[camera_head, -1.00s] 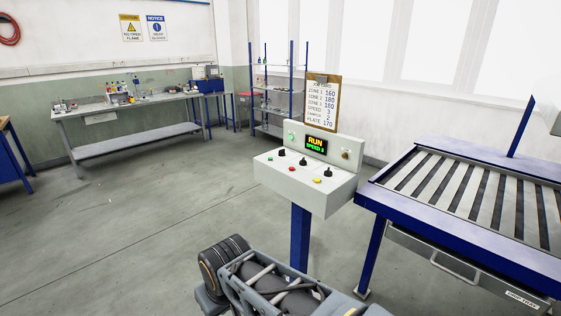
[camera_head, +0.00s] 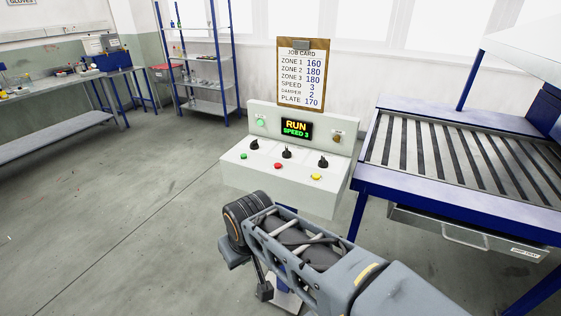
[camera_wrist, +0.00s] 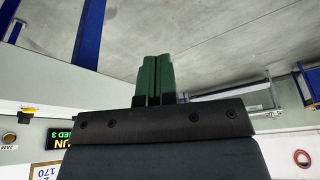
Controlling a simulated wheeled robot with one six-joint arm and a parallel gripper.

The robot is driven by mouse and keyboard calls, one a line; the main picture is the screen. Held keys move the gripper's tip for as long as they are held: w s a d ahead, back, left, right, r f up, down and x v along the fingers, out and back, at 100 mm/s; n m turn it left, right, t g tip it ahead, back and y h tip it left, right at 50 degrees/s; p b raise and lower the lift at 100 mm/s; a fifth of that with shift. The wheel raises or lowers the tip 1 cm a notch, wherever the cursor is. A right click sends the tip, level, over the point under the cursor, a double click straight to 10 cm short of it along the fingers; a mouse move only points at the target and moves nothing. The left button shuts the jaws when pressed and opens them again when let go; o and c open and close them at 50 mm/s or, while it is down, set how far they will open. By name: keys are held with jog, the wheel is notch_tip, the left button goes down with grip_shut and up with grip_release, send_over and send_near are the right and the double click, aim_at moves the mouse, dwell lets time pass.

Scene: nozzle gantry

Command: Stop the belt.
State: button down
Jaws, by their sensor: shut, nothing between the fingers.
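The control box (camera_head: 335,194) stands ahead with a sloped top panel. Its display (camera_head: 297,129) reads RUN, SPEED 3. A green button (camera_head: 243,156), a red button (camera_head: 277,166) and a yellow button (camera_head: 316,177) sit in a row below three black knobs (camera_head: 287,153). The slatted belt (camera_head: 433,155) lies in a blue frame to the right. My gripper (camera_wrist: 156,60) shows green fingers together and empty in the wrist view, where the display (camera_wrist: 60,137) appears upside down at lower left. My arm stands in front of the box in the head view; the fingers are not clear there.
A job card (camera_head: 302,80) on a clipboard stands above the box. A drip tray (camera_head: 460,235) hangs under the belt. A workbench (camera_head: 55,135) and a blue shelf rack (camera_head: 205,60) stand behind at left. The floor at left is clear.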

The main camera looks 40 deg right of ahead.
notch_tip(320, 180, up, 12)
jog(key=m+t+y+p, duration=0.2)
jog(key=m+t+p, duration=0.3)
jog(key=m+p, duration=1.55)
send_over(277, 165)
jog(key=b, duration=0.5)
jog(key=m, duration=0.4)
jog(key=shift+f+m, duration=0.15)
jog(key=shift+m, duration=0.1)
jog(key=shift+f, duration=0.1)
notch_tip(277, 165, down, 9)
jog(key=b, duration=0.7)
